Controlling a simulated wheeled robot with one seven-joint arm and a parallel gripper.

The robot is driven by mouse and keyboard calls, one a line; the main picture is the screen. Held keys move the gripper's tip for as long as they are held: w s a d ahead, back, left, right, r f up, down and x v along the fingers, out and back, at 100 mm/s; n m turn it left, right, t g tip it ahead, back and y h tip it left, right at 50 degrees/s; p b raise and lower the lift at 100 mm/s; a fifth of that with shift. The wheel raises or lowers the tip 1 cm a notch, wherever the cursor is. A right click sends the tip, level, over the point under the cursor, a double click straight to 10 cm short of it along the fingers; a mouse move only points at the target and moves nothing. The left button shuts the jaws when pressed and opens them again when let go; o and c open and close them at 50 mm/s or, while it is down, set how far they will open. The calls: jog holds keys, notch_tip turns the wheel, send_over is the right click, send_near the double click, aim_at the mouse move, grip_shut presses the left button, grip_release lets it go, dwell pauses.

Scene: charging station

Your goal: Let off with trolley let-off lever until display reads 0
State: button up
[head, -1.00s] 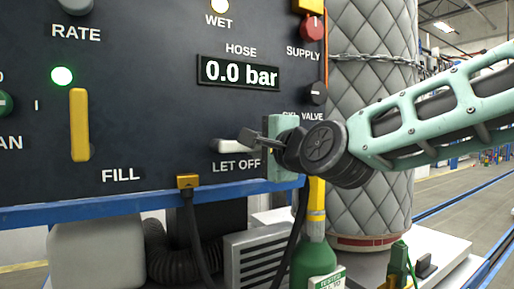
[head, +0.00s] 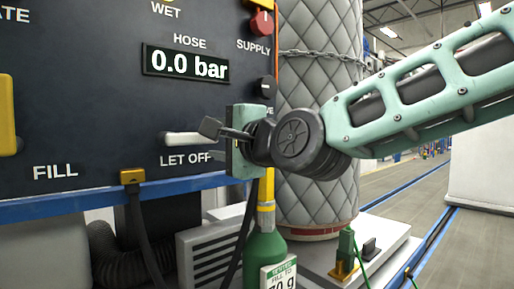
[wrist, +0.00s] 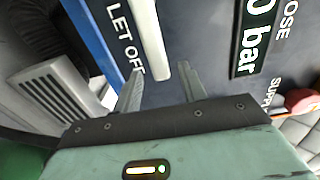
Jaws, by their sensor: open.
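The let-off lever (head: 187,139) is a white bar on the dark panel, just above the words LET OFF. It also shows in the wrist view (wrist: 146,35), running up from between the fingertips. The display (head: 187,65) above it is labelled HOSE and reads 0.0 bar. My gripper (head: 217,141) is at the right end of the lever with its fingers pointing at the panel. In the wrist view its two fingers (wrist: 160,85) are apart, one on each side of the lever's near end. I cannot tell whether either finger touches the lever.
A yellow FILL lever (head: 7,115) is at the panel's left edge. A red SUPPLY knob (head: 262,23) and a black valve knob (head: 265,88) are right of the display. A green bottle (head: 265,247) stands below my gripper, beside a quilted column (head: 318,190).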

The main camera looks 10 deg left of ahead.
jog(key=p+v, duration=0.2)
jog(key=v, duration=1)
jog(key=shift+s+d, duration=0.25)
jog(key=s+d+f+n+g+h, duration=0.2)
jog(key=s+d+f+n+h, duration=0.15)
jog(key=f, duration=0.45)
jog(key=s+d+f+n+g+h, duration=0.25)
jog(key=d+f, duration=0.25)
jog(key=f, duration=0.3)
jog(key=s+d+f+n+g+h, duration=0.2)
jog(key=d+f+n+h, duration=0.2)
jog(key=f, duration=0.5)
jog(key=s+d+f+n+g+h, duration=0.3)
jog(key=s+d+f+n+g, duration=0.2)
jog(key=s+d, duration=0.3)
notch_tip(320, 180, up, 12)
jog(key=s+p, duration=0.1)
jog(key=p, duration=1.1)
jog(key=shift+a+r+n+p, duration=0.15)
jog(key=shift+a+n+p, duration=0.2)
jog(key=shift+a+n, duration=0.05)
